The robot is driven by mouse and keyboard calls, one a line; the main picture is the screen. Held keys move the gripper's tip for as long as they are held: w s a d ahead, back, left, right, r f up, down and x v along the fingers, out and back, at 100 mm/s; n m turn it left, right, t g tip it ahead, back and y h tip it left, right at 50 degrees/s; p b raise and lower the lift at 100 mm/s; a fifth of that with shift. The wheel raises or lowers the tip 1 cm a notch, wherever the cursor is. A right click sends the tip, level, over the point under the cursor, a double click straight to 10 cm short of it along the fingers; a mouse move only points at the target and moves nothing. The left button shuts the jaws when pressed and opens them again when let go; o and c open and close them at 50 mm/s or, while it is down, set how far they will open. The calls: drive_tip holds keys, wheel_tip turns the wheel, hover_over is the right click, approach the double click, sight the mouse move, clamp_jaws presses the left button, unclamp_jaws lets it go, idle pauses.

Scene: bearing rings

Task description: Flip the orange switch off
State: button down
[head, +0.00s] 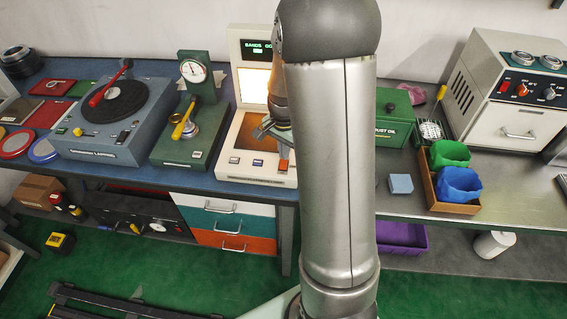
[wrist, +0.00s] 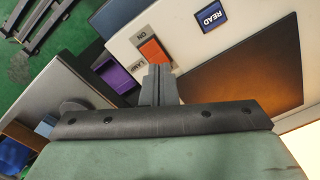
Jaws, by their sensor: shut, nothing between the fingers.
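The orange switch (wrist: 152,52) sits on the pale front panel of a machine (head: 249,45) with a lit green display. My gripper (wrist: 158,72) is shut and empty. Its fingertips reach to the LAMP-side end of the switch and overlap that end in the picture. I cannot tell whether they touch it. In the head view my gripper (head: 264,130) is over the panel, partly hidden by my arm.
A blue READ button (wrist: 211,16) and a brown-orange plate (wrist: 240,70) lie beside the switch. Left of the machine stand a green gauge stand (head: 196,90) and a turntable (head: 115,120). A green box (head: 395,118) stands to the right, partly behind my arm.

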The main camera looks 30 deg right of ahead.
drive_tip(key=shift+f+b, duration=0.65)
drive_tip(key=shift+f, duration=0.2)
drive_tip(key=shift+r, duration=0.15)
drive_tip(key=shift+r+p, duration=2.55)
drive_tip(key=shift+r, duration=0.85)
drive_tip(key=s+a+r+n, duration=0.4)
drive_tip(key=s+a+n, duration=0.2)
drive_tip(key=s, duration=0.4)
drive_tip(key=s+a+r+n, duration=0.5)
drive_tip(key=s+a+n, duration=0.2)
drive_tip(key=s, duration=0.2)
drive_tip(key=shift+s+a+r+t, duration=0.15)
drive_tip(key=shift+s+t, duration=0.15)
drive_tip(key=shift+s, duration=0.1)
